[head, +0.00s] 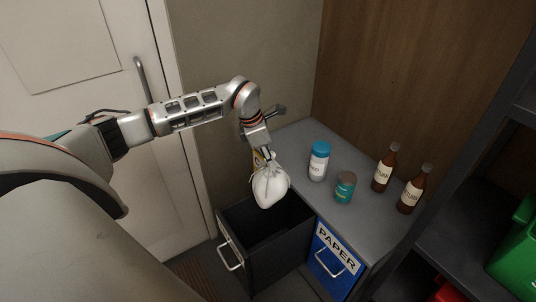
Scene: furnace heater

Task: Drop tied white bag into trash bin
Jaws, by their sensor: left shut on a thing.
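The tied white bag (270,187) hangs from my left gripper (263,157), which is shut on its top. The bag appears above the open dark trash bin (257,279), over its back part in the picture. The bin is pulled out from the grey counter, with a metal handle on its left side. The part of the bin interior that shows is dark, and I cannot tell what lies in it. The height of the bag above the rim is hard to judge. My right gripper is not in view.
On the grey counter (305,147) stand a white bottle with blue cap (319,163), a teal jar (345,189) and two brown bottles (384,170). A blue PAPER bin (334,262) is beside the trash bin. A dark shelf is at right, a door at left.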

